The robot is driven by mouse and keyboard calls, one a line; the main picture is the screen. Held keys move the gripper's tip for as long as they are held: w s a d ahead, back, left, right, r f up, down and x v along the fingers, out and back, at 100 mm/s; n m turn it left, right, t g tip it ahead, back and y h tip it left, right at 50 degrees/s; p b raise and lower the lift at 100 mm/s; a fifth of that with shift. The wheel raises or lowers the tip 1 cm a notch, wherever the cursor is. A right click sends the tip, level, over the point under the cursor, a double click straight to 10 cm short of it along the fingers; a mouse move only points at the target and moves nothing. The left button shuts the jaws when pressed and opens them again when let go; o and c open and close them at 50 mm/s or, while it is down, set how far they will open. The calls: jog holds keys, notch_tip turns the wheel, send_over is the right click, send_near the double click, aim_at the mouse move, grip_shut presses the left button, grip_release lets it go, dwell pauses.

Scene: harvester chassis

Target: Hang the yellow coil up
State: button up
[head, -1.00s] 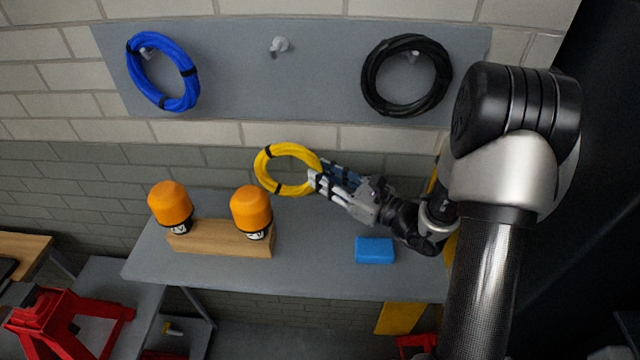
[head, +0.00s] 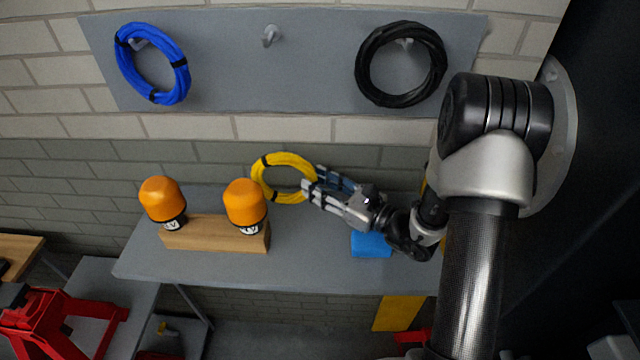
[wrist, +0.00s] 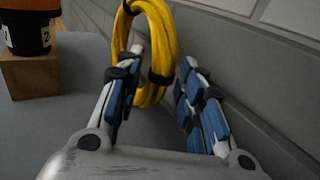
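The yellow coil (head: 268,184) is upright in the head view, at the back of the workbench and below the grey wall board (head: 215,90). My gripper (head: 311,183) is at the coil's right side. In the wrist view the near strand of the coil (wrist: 163,45) runs between my two fingertips (wrist: 160,65). The left finger reaches into the ring and the right finger lies outside it. The middle hook (head: 270,36) on the board is empty, above the coil.
A blue coil (head: 124,62) hangs on the left hook and a black coil (head: 364,68) on the right one. Two orange-capped items (head: 162,199) (head: 244,203) stand at a wooden block (head: 205,236). A blue box (head: 370,246) lies below my gripper.

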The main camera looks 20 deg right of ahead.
jog(key=shift+o, duration=0.6)
jog(key=shift+r, duration=0.1)
jog(key=shift+s+d, duration=0.15)
jog(key=shift+d, duration=0.05)
jog(key=p+v, duration=0.1)
jog(key=v, duration=1)
jog(key=shift+s+r+p, duration=0.1)
jog(key=shift+p, duration=0.3)
jog(key=s+a+r+n+g+h, duration=0.1)
jog(key=s+a+r+n+g, duration=0.3)
jog(key=s+a+n+g, duration=0.4)
jog(key=s+a+r+n+g, duration=0.3)
jog(key=s+a+n+g, duration=0.35)
jog(key=a+n, duration=0.2)
jog(key=s+d+r+n+t+h, duration=0.5)
jog(key=d+n+h, duration=0.3)
jog(key=n+h, duration=0.2)
jog(key=shift+s+d+r+n, duration=0.2)
jog(key=shift+r+n, duration=0.1)
jog(key=shift+n, duration=0.45)
jog(key=shift+o, duration=0.3)
